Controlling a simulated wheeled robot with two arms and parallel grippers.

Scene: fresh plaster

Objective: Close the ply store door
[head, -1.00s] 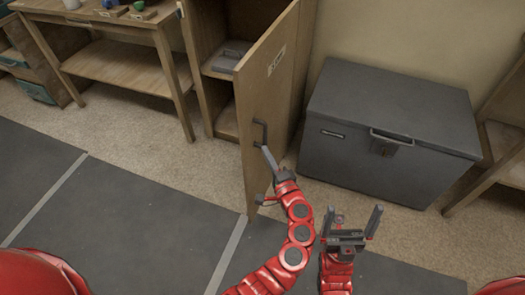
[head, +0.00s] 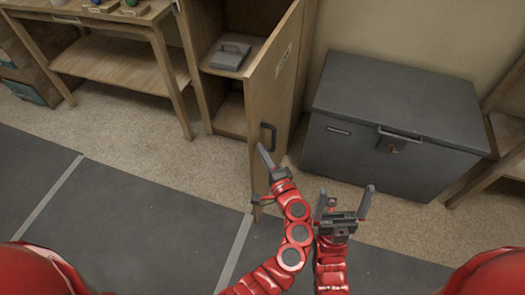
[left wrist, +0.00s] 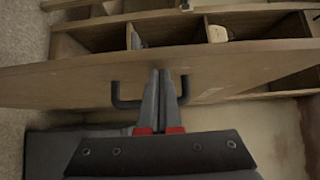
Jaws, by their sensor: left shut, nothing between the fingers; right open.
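The ply store door (head: 277,85) is a wooden panel standing open at the right side of a tall wooden cabinet (head: 196,60). Its dark bracket handle (head: 267,137) is on the outer face near the free edge, and shows in the left wrist view (left wrist: 122,102). My left gripper (head: 262,150) is shut and empty, its fingertips at the handle. In the left wrist view the closed fingers (left wrist: 162,75) overlap the middle of the handle; I cannot tell if they touch it. My right gripper (head: 345,193) is open and empty, right of the left one.
A grey chest (head: 395,120) stands right of the door against the wall. A wooden workbench (head: 100,35) stands left of the cabinet. A grey handled item (head: 231,55) lies on a cabinet shelf. Grey floor mats (head: 130,210) in front are clear.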

